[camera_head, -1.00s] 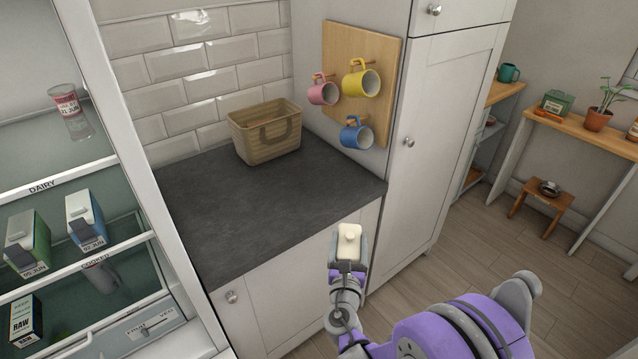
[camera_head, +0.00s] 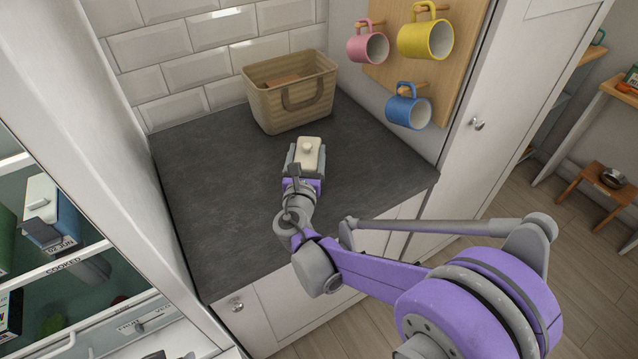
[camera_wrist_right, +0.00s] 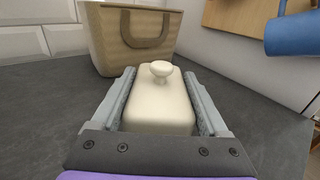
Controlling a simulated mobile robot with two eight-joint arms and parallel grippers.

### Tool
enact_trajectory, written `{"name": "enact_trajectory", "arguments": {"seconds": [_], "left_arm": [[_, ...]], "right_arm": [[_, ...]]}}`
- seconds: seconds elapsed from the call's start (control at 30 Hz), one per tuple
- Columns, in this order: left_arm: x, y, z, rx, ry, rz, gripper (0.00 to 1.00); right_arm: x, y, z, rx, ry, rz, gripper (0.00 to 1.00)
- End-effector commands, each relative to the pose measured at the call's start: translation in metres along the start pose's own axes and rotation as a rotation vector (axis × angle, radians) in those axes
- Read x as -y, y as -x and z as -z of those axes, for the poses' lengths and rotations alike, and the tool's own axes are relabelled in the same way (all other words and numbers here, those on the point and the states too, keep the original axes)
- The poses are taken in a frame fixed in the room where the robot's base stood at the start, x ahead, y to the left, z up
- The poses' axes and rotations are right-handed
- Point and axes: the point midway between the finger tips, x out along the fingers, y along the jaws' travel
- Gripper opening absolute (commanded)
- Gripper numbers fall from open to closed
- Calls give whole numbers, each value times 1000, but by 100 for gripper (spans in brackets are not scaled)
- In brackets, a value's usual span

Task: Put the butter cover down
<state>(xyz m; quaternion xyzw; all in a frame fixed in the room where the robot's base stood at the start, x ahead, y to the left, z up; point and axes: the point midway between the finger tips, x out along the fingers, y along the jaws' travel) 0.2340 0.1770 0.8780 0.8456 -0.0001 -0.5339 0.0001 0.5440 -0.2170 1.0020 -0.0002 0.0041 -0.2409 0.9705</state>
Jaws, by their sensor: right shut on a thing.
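The butter cover (camera_head: 308,155) is a cream, rounded block with a round knob on top. My right gripper (camera_head: 305,165) is shut on it, with one finger along each long side. The cover is upright over the dark slate worktop (camera_head: 210,200). In the right wrist view the cover (camera_wrist_right: 158,105) sits between the two grey fingers (camera_wrist_right: 160,100), knob up. Whether its underside touches the worktop cannot be told. My left gripper is not in view.
A tan basket (camera_head: 290,95) with a brownish thing inside stands behind the cover, against the tiled wall. Pink (camera_head: 368,45), yellow (camera_head: 426,38) and blue (camera_head: 408,106) mugs hang on a wooden board at right. The worktop's left part is clear. An open fridge (camera_head: 50,250) is at left.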

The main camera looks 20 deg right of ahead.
Motion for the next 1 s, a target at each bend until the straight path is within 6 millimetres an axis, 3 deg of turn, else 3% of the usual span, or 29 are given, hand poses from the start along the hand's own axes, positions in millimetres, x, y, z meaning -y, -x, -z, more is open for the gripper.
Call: {"name": "enact_trajectory", "arguments": {"seconds": [0.1, 0.3, 0.43, 0.73, 1.0], "left_arm": [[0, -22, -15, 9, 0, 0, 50], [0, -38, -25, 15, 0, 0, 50], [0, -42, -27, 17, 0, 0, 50], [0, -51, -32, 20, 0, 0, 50], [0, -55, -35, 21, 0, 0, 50]], "right_arm": [[14, -5, -13, 0, 1, 63, 13], [32, -8, -41, 4, 0, 134, 13], [38, -8, -48, 5, -1, 156, 13], [39, -8, -2, 6, 0, 161, 13], [39, -9, 22, 6, 0, 160, 13]]}}
